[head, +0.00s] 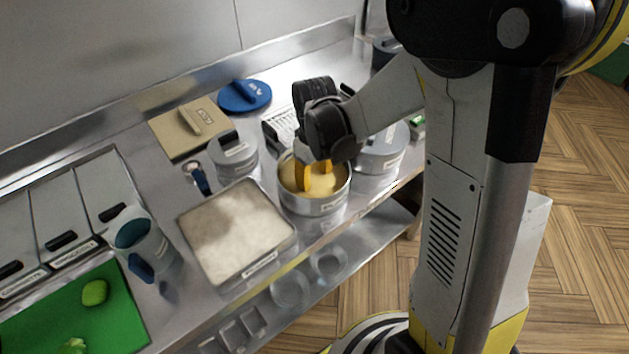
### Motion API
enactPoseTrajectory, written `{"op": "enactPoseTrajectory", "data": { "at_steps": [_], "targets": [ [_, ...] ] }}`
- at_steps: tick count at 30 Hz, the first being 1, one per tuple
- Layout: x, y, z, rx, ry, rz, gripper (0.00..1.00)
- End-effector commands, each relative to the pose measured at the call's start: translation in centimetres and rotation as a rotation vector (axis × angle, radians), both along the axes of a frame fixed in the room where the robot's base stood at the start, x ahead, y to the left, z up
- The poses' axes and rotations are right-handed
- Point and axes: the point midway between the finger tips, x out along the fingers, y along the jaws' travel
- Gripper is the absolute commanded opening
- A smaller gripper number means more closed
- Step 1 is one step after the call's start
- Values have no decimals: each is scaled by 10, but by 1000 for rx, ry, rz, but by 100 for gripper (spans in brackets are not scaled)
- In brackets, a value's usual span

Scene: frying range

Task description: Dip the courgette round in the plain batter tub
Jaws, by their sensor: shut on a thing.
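The plain batter tub (305,206) is a round steel tub with a label on its front wall, open at the top and holding yellow batter. My gripper (314,177) points down over the tub, its yellow fingers inside the rim and their tips at or near the batter surface. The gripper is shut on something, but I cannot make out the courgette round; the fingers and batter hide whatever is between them. Whether it touches the batter cannot be told.
A square tray of pale powder (190,243) stands left of the tub. Lidded round tubs stand behind (233,158) and right (381,160). A blue lid (240,96), beige lid (176,137), blue-handled jug (150,252) and green board (113,322) occupy the counter.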

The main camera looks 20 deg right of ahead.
Motion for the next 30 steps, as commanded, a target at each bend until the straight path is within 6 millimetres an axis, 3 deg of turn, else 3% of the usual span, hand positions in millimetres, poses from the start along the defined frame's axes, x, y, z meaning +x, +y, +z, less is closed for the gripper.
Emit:
{"op": "enactPoseTrajectory", "data": {
  "at_steps": [30],
  "targets": [
    [0,0,86,0,0,0,27]
  ]
}}
